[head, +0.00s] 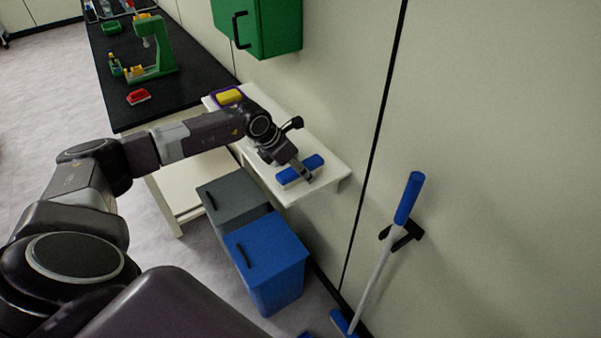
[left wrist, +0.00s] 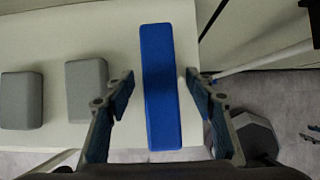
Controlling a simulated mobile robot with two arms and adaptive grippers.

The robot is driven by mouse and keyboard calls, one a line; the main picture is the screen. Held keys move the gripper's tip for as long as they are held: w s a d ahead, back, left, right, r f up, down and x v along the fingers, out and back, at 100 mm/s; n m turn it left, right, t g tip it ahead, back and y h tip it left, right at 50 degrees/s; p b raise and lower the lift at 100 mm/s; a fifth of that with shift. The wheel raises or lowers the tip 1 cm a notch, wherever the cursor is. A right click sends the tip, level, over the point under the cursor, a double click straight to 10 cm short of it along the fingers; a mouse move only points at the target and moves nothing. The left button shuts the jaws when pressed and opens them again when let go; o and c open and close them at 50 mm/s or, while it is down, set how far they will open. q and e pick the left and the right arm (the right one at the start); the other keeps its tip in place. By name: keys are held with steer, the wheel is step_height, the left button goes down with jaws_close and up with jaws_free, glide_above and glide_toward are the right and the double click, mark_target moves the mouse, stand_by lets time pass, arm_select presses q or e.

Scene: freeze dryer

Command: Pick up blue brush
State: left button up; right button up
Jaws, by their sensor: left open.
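The blue brush (head: 301,170) lies on a white wall shelf, near its front right end. In the left wrist view the blue brush (left wrist: 160,88) is a long blue bar between the two fingers. My left gripper (head: 303,173) is directly over it, and the fingers in the left wrist view (left wrist: 158,92) stand open on either side, apart from the brush. The gripper hides part of the brush in the head view. My right gripper does not show.
The white shelf (head: 325,171) also holds grey blocks (left wrist: 87,88) and a yellow sponge (head: 229,96). Grey (head: 232,200) and blue (head: 268,262) bins stand below. A blue-handled broom (head: 408,199) hangs at right. A green cabinet (head: 270,25) is above.

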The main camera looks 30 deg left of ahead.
arm_select(q)
steer(key=c, duration=1.4)
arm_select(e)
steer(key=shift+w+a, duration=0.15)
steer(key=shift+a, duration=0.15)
arm_select(q)
steer(key=shift+o, duration=0.2)
steer(key=shift+r, duration=0.15)
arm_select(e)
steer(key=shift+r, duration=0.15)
arm_select(q)
steer(key=shift+w+r+p, duration=0.1)
steer(key=shift+r+p, duration=0.25)
steer(key=shift+p, duration=0.1)
step_height(320, 180, up, 7)
steer(key=b, duration=0.3)
step_height(320, 180, up, 13)
steer(key=b, duration=0.2)
steer(key=shift+f, duration=0.2)
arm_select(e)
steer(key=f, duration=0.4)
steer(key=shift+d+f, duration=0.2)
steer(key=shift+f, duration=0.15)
